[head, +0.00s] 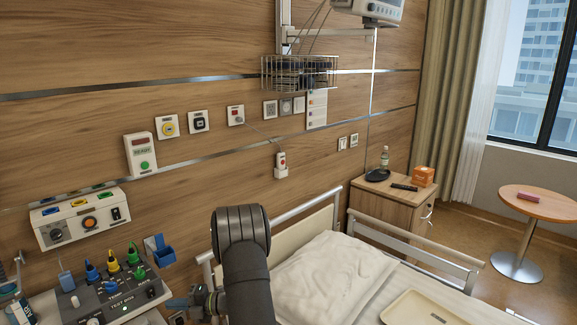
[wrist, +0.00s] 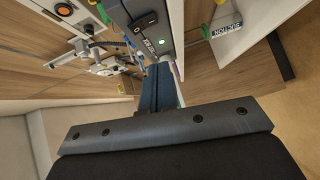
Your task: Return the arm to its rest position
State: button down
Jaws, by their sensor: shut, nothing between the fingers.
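My arm (head: 250,270) rises in the lower middle of the head view, a black link with a rounded top in front of the bed's head end. My gripper (head: 178,302) is partly hidden beside that link, low in the picture, just right of the test box. In the wrist view my gripper (wrist: 159,78) shows as dark blue fingers beyond a grey bolted plate. The fingers are together with nothing held. The test box (head: 112,291) stands on a white surface at lower left; its dark side (wrist: 152,32) shows close beyond the fingertips in the wrist view.
The bed (head: 340,270) with a pillow and a beige tray (head: 420,310) lies right of my arm. Its rail (head: 420,240) stands up beyond. A wooden cabinet (head: 385,208) and a round table (head: 540,203) are farther right. A control panel (head: 82,220) is on the wall at left.

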jog(key=d, duration=0.7)
jog(key=s+a+r+m+t, duration=0.4)
jog(key=m+t, duration=0.3)
jog(key=m, duration=0.6)
jog(key=s+d+f+m+t+h, duration=0.15)
jog(key=s+m+t+h, duration=0.4)
jog(key=m, duration=0.75)
jog(key=x, duration=0.7)
jog(key=shift+a+g, duration=0.3)
jog(key=shift+g, duration=0.05)
jog(key=shift+f, duration=0.15)
